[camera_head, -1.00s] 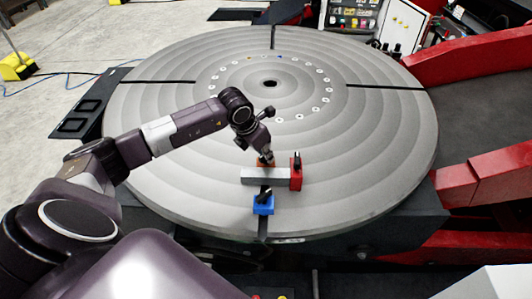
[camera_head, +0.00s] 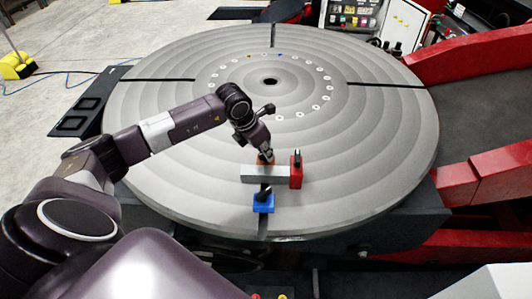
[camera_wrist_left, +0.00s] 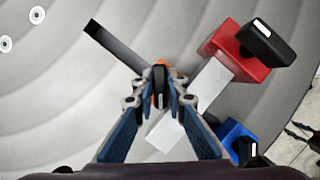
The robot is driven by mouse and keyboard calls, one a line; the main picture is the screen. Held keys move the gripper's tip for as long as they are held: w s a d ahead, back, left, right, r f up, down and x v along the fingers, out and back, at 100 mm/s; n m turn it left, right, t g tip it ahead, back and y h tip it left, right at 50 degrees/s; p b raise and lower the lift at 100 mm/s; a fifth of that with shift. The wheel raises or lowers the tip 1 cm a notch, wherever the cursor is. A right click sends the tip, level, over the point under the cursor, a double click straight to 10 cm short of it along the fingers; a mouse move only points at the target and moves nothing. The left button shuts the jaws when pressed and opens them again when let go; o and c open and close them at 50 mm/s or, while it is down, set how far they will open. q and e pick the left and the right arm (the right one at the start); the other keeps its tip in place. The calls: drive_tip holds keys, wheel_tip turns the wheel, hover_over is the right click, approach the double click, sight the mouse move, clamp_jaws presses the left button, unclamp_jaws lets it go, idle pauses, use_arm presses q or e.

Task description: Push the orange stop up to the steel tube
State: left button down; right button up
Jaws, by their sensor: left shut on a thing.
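The orange stop (camera_head: 261,161) is mostly hidden by my left gripper (camera_head: 266,153), at the far side of the steel tube. In the left wrist view the left gripper (camera_wrist_left: 160,78) is shut on the stop's dark upright handle, with a little orange showing below the fingertips. The steel tube (camera_head: 262,173) is a grey square bar lying across the round table; it shows in the left wrist view too (camera_wrist_left: 203,92). Whether the orange stop touches the tube is hidden by the fingers. My right gripper is not in view.
A red stop (camera_head: 296,173) with a black handle stands at the tube's right end. A blue stop (camera_head: 263,206) with a black handle sits on the near side of the tube, over the slot. The large round table (camera_head: 375,150) is otherwise clear.

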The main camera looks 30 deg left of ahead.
use_arm(q)
drive_tip(key=shift+s+d, duration=0.25)
drive_tip(key=shift+s, duration=0.05)
idle(0.7)
